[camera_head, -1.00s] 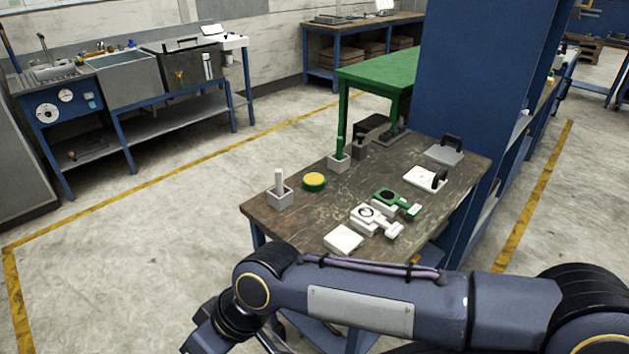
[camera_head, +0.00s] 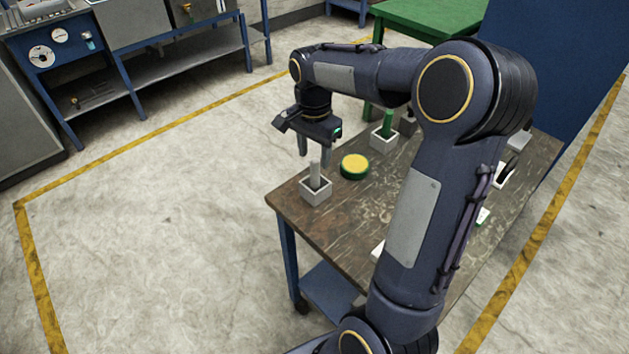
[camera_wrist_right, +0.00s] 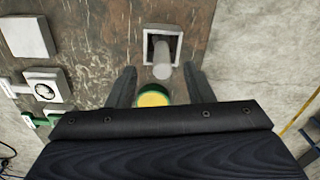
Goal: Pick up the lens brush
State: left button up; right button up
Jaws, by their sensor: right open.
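A pale upright stick (camera_head: 315,172) stands in a square grey holder (camera_head: 316,195) near the table's left corner; a green stick (camera_head: 388,122) stands in a similar holder (camera_head: 384,141) farther back. I cannot tell for sure which is the lens brush. My right gripper (camera_head: 317,150) points down, open and empty, just above the pale stick. In the right wrist view the pale stick (camera_wrist_right: 162,70) shows between the two spread fingers, with its holder (camera_wrist_right: 175,32) beyond. The fingers do not visibly touch it. My left gripper is out of view.
A yellow and green round piece (camera_head: 355,166) lies beside the pale stick's holder. White parts (camera_wrist_right: 47,88) and a white block (camera_wrist_right: 27,38) lie on the wooden table (camera_head: 340,215). My right arm covers much of the table's right side.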

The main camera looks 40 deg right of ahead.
aim_at(315, 171)
jog(key=f, duration=0.7)
jog(key=shift+w+d+p, duration=0.25)
jog(key=shift+d+p, duration=0.1)
jog(key=shift+r, duration=0.1)
grip_shut()
